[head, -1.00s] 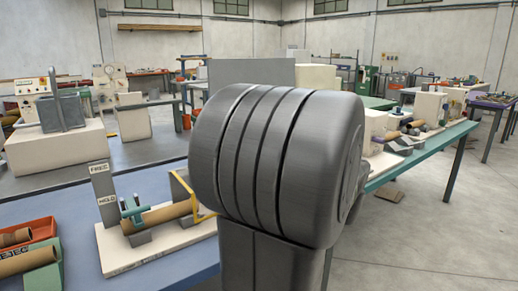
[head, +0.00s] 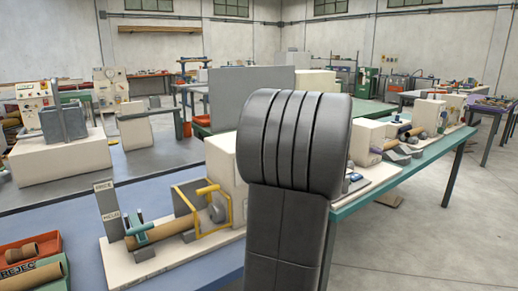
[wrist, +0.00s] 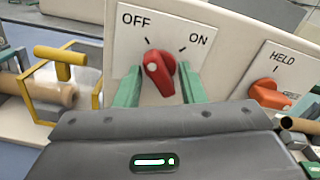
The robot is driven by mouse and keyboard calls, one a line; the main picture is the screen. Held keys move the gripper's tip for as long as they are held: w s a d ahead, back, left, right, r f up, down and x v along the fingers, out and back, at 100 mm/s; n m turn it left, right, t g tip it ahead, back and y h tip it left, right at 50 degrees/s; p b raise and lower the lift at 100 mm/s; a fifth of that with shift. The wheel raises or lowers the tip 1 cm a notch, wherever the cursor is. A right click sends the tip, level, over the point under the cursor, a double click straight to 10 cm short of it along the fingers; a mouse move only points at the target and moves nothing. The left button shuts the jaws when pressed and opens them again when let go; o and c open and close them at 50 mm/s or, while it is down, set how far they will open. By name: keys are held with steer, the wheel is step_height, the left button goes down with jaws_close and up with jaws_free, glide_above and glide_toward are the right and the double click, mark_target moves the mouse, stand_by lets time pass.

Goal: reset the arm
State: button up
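My gripper (wrist: 161,88) shows in the wrist view with two green fingers apart, one on each side of a red knob (wrist: 158,72) on a white OFF/ON plate (wrist: 122,55). The knob tilts toward OFF. Small gaps seem to show beside it, and contact is not clear. In the head view my arm hides the gripper. The winder's cream housing (head: 222,165) stands left of my arm, with a yellow guard (head: 190,214) and a brown tube (head: 172,238) in front.
An orange knob (wrist: 270,93) with a HELD label is at right in the wrist view. A teal clamp (head: 140,232) sits over the tube. An orange tray (head: 30,246) and a green REJECT bin (head: 35,277) are at the front left. Open floor (head: 440,240) lies right.

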steer(key=m+p, duration=0.5)
steer(key=p, duration=0.1)
steer(key=shift+m, duration=0.3)
stand_by(0.4)
